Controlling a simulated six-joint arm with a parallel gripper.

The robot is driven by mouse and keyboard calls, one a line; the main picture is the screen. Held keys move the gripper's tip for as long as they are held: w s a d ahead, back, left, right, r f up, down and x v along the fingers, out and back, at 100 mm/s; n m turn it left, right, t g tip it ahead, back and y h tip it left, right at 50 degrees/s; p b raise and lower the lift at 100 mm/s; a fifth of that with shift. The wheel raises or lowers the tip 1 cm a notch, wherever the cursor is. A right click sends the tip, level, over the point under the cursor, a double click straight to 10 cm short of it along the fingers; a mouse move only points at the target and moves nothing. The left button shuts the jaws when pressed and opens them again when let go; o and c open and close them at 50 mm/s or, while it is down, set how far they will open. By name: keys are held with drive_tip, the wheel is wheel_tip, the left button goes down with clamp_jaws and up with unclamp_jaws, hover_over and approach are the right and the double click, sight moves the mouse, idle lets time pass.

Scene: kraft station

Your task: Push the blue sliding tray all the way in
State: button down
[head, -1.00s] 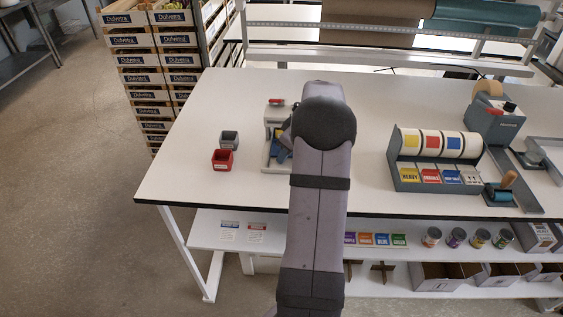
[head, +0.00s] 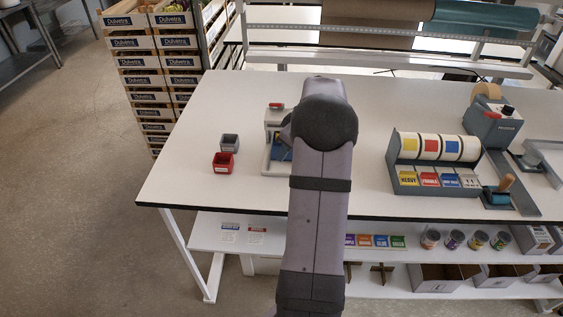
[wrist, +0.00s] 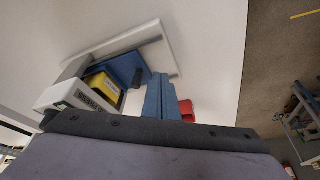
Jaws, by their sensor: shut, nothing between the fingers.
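The blue sliding tray (wrist: 125,66) shows in the wrist view, on the white base of a small press station. It also shows in the head view (head: 281,153), partly hidden by my arm. In the wrist view a yellow block (wrist: 104,87) is at the tray's end near the white press housing (wrist: 72,97). My gripper (wrist: 161,98) has blue fingers, shut and empty, beside the tray's outer end. I cannot tell whether they touch it. In the head view my arm hides the gripper.
A red bin (head: 223,162) and a grey bin (head: 229,143) stand left of the press station. A label-roll dispenser (head: 432,190) stands to the right. The white tabletop between is clear, and its front edge runs below.

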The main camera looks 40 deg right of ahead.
wheel_tip(320, 180, up, 4)
drive_tip(key=shift+f+p, duration=0.1)
drive_tip(key=shift+p, duration=0.85)
drive_tip(key=s+a+f+m+g, duration=0.1)
drive_tip(key=s+a, duration=0.2)
drive_tip(key=a, duration=0.8)
drive_tip(key=s+a+m+g, duration=0.1)
drive_tip(key=s+a+g, duration=0.15)
drive_tip(key=a, duration=0.95)
drive_tip(key=s+a+f, duration=0.2)
drive_tip(key=s+a, duration=0.2)
drive_tip(key=s, duration=0.3)
drive_tip(key=s+a+f+m+h, duration=0.1)
drive_tip(key=s+a, duration=0.4)
drive_tip(key=s, duration=0.2)
drive_tip(key=shift+s+a+f+g, duration=0.2)
drive_tip(key=shift+a+f+g, duration=0.15)
drive_tip(key=shift+g, duration=0.1)
